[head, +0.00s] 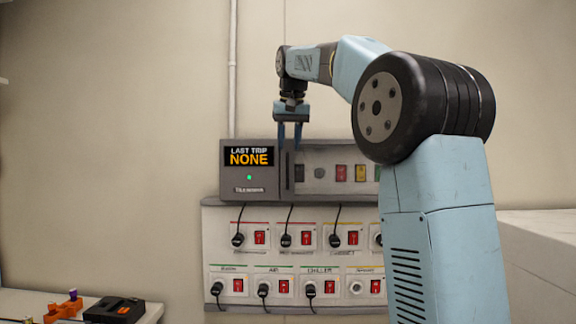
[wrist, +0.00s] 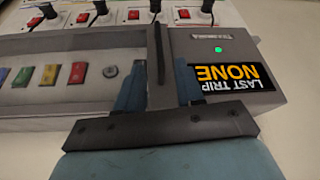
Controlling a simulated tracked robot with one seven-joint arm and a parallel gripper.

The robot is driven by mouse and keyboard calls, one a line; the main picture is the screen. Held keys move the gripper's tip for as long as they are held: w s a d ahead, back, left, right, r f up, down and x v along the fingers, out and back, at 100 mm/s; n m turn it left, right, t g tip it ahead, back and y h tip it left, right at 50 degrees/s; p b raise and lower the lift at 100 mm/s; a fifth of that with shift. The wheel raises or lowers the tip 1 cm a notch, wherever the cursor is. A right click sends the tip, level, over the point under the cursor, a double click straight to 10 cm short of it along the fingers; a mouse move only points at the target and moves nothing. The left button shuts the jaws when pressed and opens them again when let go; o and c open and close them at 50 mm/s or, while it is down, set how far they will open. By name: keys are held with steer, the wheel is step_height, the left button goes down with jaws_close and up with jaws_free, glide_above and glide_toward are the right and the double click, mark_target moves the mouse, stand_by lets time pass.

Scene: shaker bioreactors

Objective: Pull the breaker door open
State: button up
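The breaker box (head: 235,178) is a dark grey wall unit with a "LAST TRIP NONE" display. To its right is a light panel strip with coloured switches (head: 341,172). A thin dark upright bar (wrist: 158,65), which looks like the breaker door's handle, stands between the display and the switches. I cannot make out the door's outline. My gripper (head: 289,146) points down at the bar from above. In the wrist view its blue fingers (wrist: 160,88) are apart, one on each side of the bar. Whether either finger touches it is unclear.
Below the box is a white outlet panel (head: 262,217) with red switches and plugged black cables. A pipe (head: 232,80) runs up the wall above. A table (head: 150,307) with a black device (head: 114,310) is at lower left. A white surface (head: 540,245) is at right.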

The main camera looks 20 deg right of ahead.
mark_target(288, 159)
steer(key=x, duration=0.7)
steer(key=shift+w+d+f, duration=0.1)
steer(key=shift+f, duration=0.15)
steer(key=shift+c, duration=0.3)
jaws_close()
